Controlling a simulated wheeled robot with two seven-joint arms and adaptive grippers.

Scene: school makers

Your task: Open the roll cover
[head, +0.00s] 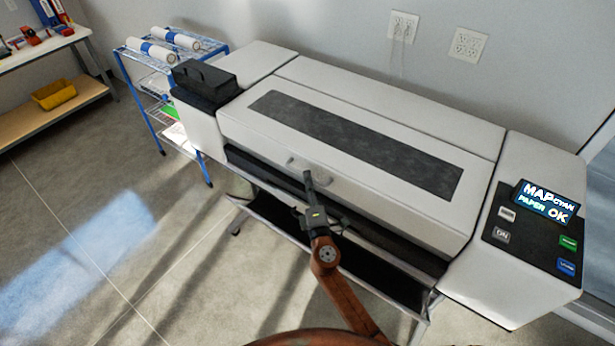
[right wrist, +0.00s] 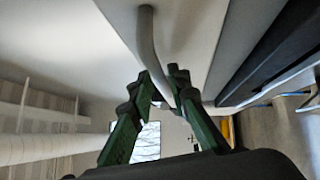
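The roll cover (head: 345,155) is the long pale lid with a dark window strip on the front of the large printer, and it is down. Its curved grey handle (head: 292,162) sits at the middle of the lid's front edge. My right gripper (head: 308,178) is at this handle, its fingers pointing at the printer. In the right wrist view the handle (right wrist: 146,30) runs down between the two green fingertips (right wrist: 162,78), which close in on it from both sides with little gap. My left gripper is in neither view.
The printer's control panel (head: 528,225) with a lit screen is at its right end. A black box (head: 205,78) sits on its left end. A blue wire rack (head: 150,90) with paper rolls stands to the left. The floor in front on the left is clear.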

